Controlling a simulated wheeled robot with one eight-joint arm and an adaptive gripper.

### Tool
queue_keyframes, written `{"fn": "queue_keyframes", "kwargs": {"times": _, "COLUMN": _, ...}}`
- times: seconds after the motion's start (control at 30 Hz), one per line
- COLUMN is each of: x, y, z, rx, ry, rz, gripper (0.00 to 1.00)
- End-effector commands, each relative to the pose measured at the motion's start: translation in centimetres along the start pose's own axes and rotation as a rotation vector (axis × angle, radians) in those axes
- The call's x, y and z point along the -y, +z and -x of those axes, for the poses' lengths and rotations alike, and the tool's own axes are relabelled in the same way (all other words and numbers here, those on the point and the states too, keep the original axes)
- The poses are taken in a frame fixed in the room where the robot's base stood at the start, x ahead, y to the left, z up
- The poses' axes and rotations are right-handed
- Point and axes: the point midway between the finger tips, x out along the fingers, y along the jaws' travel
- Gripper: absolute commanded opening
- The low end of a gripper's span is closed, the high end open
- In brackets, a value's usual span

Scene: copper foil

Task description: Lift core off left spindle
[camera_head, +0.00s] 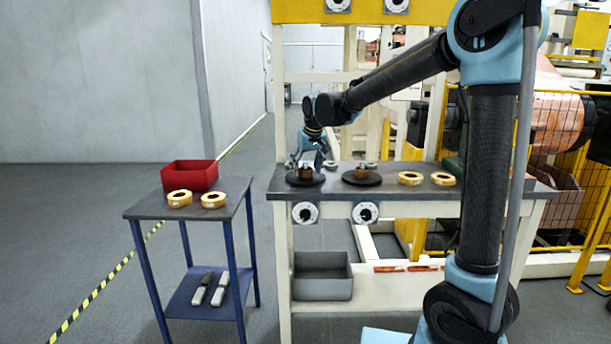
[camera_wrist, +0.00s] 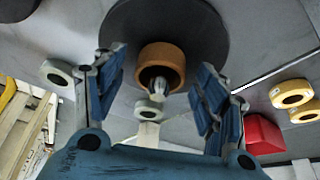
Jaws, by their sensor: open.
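The left spindle's dark round plate (camera_head: 305,181) sits at the left end of the workbench. The core (camera_wrist: 172,56), a brown ring, stands around the pale metal spindle (camera_wrist: 158,88) on that plate; in the head view the core (camera_head: 306,173) is partly hidden. My gripper (camera_head: 307,160) is over the left spindle, pointing down. In the wrist view its blue fingers (camera_wrist: 160,65) are open, one on each side of the core, with visible gaps. I see no contact.
Two yellow rings (camera_head: 425,179) lie on the workbench at right. The side table (camera_head: 150,208) at left holds a red bin (camera_head: 190,175) and two yellow rings (camera_head: 196,200). A grey bin (camera_head: 322,285) is on the lower shelf.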

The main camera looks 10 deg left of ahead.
Motion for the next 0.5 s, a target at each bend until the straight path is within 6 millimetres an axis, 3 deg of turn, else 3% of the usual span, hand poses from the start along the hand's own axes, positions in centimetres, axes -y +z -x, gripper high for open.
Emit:
{"fn": "queue_keyframes", "kwargs": {"times": 0.03, "x": -0.01, "y": 0.00, "z": 0.01, "rx": 0.000, "ry": 0.000, "rz": 0.000, "gripper": 0.63}}
{"fn": "queue_keyframes", "kwargs": {"times": 0.23, "x": -0.01, "y": -0.01, "z": 0.03, "rx": 0.000, "ry": 0.000, "rz": 0.000, "gripper": 0.31}}
{"fn": "queue_keyframes", "kwargs": {"times": 0.5, "x": -0.02, "y": -0.01, "z": 0.03, "rx": 0.000, "ry": 0.000, "rz": 0.000, "gripper": 0.32}}
